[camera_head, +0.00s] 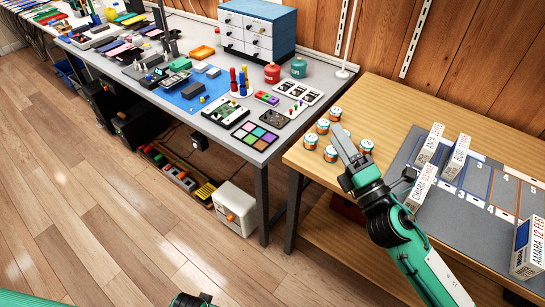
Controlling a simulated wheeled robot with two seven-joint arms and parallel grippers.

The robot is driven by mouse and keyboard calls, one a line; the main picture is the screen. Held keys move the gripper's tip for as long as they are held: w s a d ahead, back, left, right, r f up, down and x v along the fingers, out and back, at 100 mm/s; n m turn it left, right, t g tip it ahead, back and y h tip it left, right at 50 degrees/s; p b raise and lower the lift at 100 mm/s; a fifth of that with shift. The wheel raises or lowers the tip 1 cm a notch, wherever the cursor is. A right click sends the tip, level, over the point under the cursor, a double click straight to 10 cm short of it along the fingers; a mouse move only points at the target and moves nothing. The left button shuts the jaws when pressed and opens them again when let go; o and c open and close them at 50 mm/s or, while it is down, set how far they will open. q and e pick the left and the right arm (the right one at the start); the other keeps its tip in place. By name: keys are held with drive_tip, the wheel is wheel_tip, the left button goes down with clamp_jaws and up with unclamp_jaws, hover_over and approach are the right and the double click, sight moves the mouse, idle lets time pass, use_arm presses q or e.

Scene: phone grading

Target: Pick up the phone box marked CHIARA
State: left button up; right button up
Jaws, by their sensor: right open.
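The phone box marked CHIARA (421,186) is a white box with red and black lettering. It stands on the left part of the grey mat (455,222) on the wooden table. My right gripper (344,143) is open and empty, left of the CHIARA box and apart from it, over the table's left side near the small jars. My right wrist is close to the box's left side. My left gripper is not visible; only parts of my left arm show at the bottom edge.
Two similar boxes (430,145) (456,157) stand just behind the CHIARA box. The AMARA box (527,246) stands at the right edge. A cluttered grey workbench (262,157) is on the left.

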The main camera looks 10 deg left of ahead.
drive_tip(key=s+a+r+n+g+y, duration=0.3)
drive_tip(key=a+n+g+y, duration=0.4)
drive_tip(key=n, duration=0.6)
drive_tip(key=n+g+h, duration=0.7)
drive_tip(key=n+h, duration=1.5)
drive_tip(key=n, duration=0.1)
approach(424, 182)
drive_tip(key=shift+g, duration=0.3)
drive_tip(key=x, duration=0.7)
drive_tip(key=shift+w+a, duration=0.2)
drive_tip(key=shift+x, duration=0.75)
drive_tip(key=p+x, duration=0.1)
drive_tip(key=x, duration=0.3)
drive_tip(key=shift+d+f, duration=0.1)
drive_tip(key=shift+d, duration=0.1)
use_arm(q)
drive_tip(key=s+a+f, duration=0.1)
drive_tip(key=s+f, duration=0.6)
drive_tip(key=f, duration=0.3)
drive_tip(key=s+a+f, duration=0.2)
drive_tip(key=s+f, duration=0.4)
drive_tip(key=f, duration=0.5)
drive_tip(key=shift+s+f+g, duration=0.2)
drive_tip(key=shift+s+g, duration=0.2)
